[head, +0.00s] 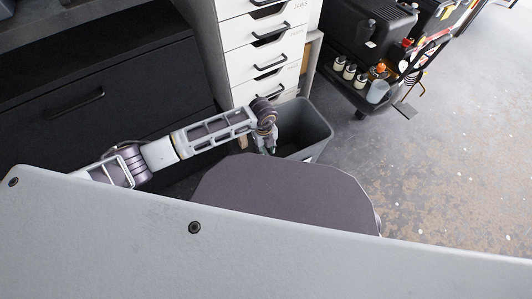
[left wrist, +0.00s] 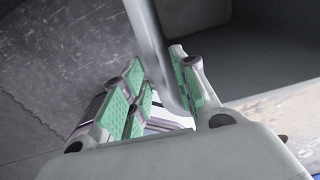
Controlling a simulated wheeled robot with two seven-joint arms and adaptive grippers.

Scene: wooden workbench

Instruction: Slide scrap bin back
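The scrap bin (head: 305,125) is a grey, open-topped bin on the floor beside the white drawer unit, in the upper middle of the head view. My left gripper (head: 268,142) is at the bin's left, near side. In the left wrist view, the bin's rim (left wrist: 152,45) runs down between the green-padded fingers of my left gripper (left wrist: 162,92). One finger is on the inner side of the wall, the other outside. The outer finger stands apart from the wall, so the gripper looks open around the rim. My right gripper is not in view.
The white drawer unit (head: 262,45) stands behind the bin. A dark cabinet (head: 110,100) is at the left. A black cart (head: 365,85) with bottles and cans stands to the right. Speckled floor (head: 440,170) is clear at the right.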

